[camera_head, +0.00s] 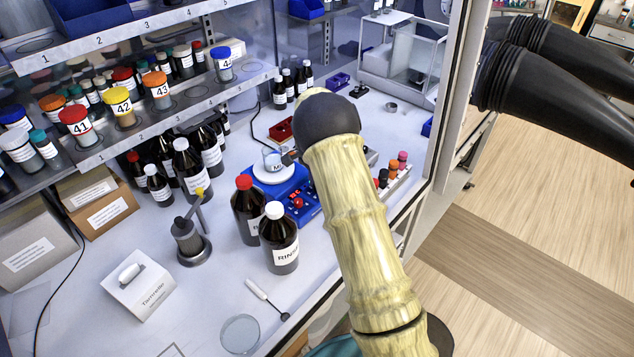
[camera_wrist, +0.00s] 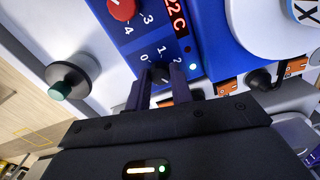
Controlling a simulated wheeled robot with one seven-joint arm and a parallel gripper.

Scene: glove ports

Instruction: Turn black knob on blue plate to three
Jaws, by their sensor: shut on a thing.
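The blue plate (camera_head: 289,191) is a blue hotplate with a white round top, standing on the white bench in the head view. In the wrist view its blue panel (camera_wrist: 208,42) fills the upper middle. The black knob (camera_wrist: 160,72) sits on that panel with printed numbers 0, 1 and 2 around it. My gripper (camera_wrist: 161,76) is shut on the black knob, one finger on each side. The fingers partly cover the dial, and I cannot tell which number the knob points to. In the head view my arm hides the gripper and the black knob.
A red knob (camera_wrist: 122,9) with numbers 3 and 4 beside it is close to my fingers. A beaker (camera_head: 273,160) stands on the hotplate. Brown bottles (camera_head: 279,240) stand in front of it. A rack of coloured-cap vials (camera_head: 393,172) is to the right.

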